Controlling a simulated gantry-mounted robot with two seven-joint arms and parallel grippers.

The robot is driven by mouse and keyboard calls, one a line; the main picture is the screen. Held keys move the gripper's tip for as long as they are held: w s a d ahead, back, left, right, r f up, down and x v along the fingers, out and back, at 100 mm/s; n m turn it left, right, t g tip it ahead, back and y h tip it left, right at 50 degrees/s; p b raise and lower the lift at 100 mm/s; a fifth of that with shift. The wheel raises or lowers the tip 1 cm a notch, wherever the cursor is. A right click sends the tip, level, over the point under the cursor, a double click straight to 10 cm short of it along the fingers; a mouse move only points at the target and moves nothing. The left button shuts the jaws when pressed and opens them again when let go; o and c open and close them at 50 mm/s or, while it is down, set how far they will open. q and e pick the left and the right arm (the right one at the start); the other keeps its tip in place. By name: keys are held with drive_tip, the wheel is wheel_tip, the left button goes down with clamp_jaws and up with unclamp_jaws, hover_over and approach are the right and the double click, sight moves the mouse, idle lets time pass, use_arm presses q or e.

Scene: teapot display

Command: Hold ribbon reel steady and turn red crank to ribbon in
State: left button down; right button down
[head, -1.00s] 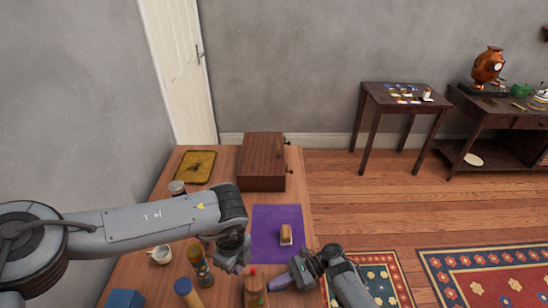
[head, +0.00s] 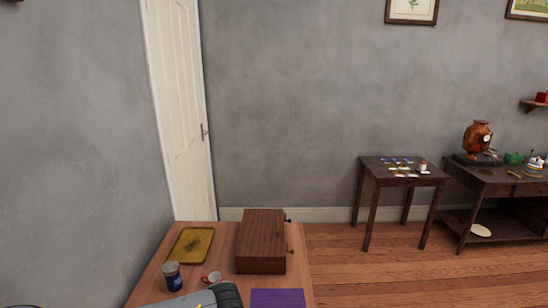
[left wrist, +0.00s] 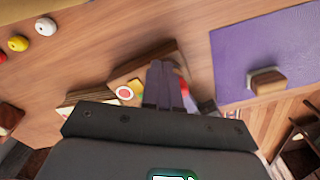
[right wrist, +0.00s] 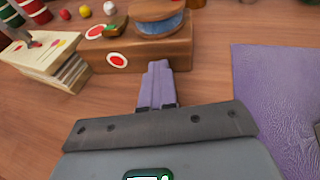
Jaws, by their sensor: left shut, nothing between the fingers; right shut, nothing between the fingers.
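A wooden box-shaped device with a blue ribbon-like reel (right wrist: 158,25) on top and a red-and-white disc on its front stands ahead of my right gripper (right wrist: 157,70) in the right wrist view. My right gripper is shut and empty, its purple fingers pointing at the device's front; contact cannot be told. In the left wrist view a wooden device (left wrist: 127,92) with a red-and-white disc lies partly behind my left gripper (left wrist: 163,68), which is shut and empty. A small red part (left wrist: 184,87) shows beside its fingers; I cannot tell whether it is the crank. The head view shows neither gripper.
A purple mat (right wrist: 285,100) lies right of the device; a wooden-topped block (left wrist: 268,80) sits on it in the left wrist view. Pale stacked boards (right wrist: 45,62) stand left of the device. In the head view a dark wooden box (head: 262,240), yellow tray (head: 190,245) and jar (head: 172,275) stand behind.

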use_arm(q)
drive_tip(key=shift+d, duration=0.6)
idle(0.6)
drive_tip(key=shift+w+d, duration=0.15)
drive_tip(key=shift+w, duration=0.3)
idle(0.4)
drive_tip(key=shift+w, duration=0.1)
drive_tip(key=shift+w+d, duration=0.2)
drive_tip(key=shift+w+d, duration=0.3)
drive_tip(key=shift+d, duration=0.05)
idle(0.5)
drive_tip(key=shift+w+a, duration=0.15)
drive_tip(key=shift+w+a, duration=0.1)
drive_tip(key=shift+w, duration=0.05)
wheel_tip(320, 180, up, 6)
idle(0.6)
